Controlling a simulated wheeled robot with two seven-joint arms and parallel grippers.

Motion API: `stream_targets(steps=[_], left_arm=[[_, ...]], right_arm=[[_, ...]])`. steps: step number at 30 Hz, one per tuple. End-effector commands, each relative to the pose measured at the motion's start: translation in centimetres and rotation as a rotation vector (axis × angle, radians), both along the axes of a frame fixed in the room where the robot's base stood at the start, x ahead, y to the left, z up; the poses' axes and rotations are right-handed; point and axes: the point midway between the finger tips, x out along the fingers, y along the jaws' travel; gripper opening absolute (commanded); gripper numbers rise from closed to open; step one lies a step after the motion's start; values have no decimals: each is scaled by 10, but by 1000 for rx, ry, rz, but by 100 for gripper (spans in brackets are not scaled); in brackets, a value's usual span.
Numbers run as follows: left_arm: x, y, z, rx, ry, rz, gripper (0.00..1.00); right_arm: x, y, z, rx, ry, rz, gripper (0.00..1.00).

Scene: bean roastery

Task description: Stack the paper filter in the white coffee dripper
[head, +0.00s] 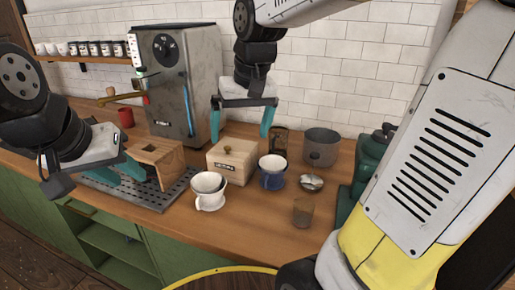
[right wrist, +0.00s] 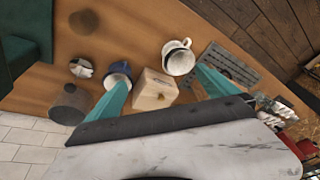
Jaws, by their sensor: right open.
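The white coffee dripper (head: 211,201) stands upright near the counter's front edge, left of the blue cup-shaped piece. It also shows in the right wrist view (right wrist: 179,61). I cannot clearly make out a separate paper filter; whether the pale lining inside the dripper's rim is one, I cannot tell. My right gripper (head: 241,130) is open and empty above the wooden box, behind the dripper and apart from it; its spread fingers show in the right wrist view (right wrist: 163,88). My left gripper (head: 117,172) hangs at the left, by a wooden stand; its fingertips are partly hidden.
A wooden box with a knob (head: 231,160) stands behind the dripper. A blue cup-shaped piece (head: 271,179), a small metal dish (head: 312,183), a brown cup (head: 303,212) and a metal pot (head: 321,147) stand to the right. An espresso machine (head: 175,85) is at the back left.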

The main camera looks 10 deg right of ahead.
Motion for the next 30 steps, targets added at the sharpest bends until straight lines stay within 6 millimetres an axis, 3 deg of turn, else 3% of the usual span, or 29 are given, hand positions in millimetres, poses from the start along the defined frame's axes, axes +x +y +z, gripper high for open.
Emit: stream_targets(steps=[1,6,12,30], left_arm=[[0,0,0,0,0,0,36],[0,0,0,0,0,0,36],[0,0,0,0,0,0,36],[0,0,0,0,0,0,36]], right_arm=[[-17,-11,4,15,-38,-14,98],[-64,-33,1,62,-150,-47,98],[-97,-45,-9,96,-240,-72,98],[-104,-47,-13,103,-263,-77,98]])
